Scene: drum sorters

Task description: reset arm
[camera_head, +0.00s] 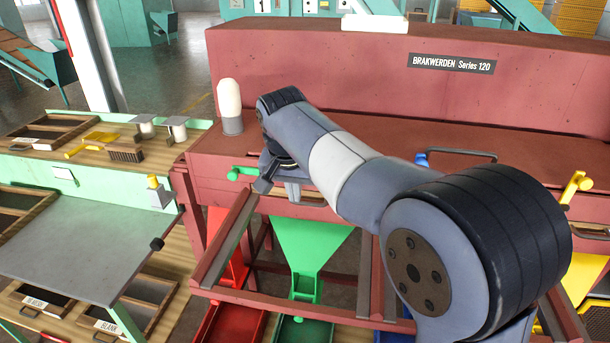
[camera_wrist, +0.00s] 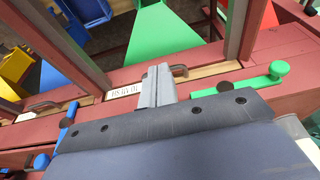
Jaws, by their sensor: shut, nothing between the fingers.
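My arm reaches across the front of the red sorter machine (camera_head: 330,88) in the head view, its wrist bent down near the machine's front ledge. My gripper (camera_wrist: 152,84) shows in the wrist view with its two grey fingers together and nothing between them. The fingers appear over the machine's front rail, near a dark metal handle and a white label. In the head view the fingers are largely hidden by my own wrist. A green lever (camera_head: 242,173) is just left of my wrist; it also shows right of the fingers in the wrist view (camera_wrist: 250,82).
A blue lever (camera_head: 421,160) and a yellow lever (camera_head: 577,186) are farther right. A green chute (camera_head: 312,245) hangs below the ledge, above a green bin (camera_head: 303,329). A white-topped lamp (camera_head: 230,104) stands near my wrist. A side bench (camera_head: 85,245) is at left.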

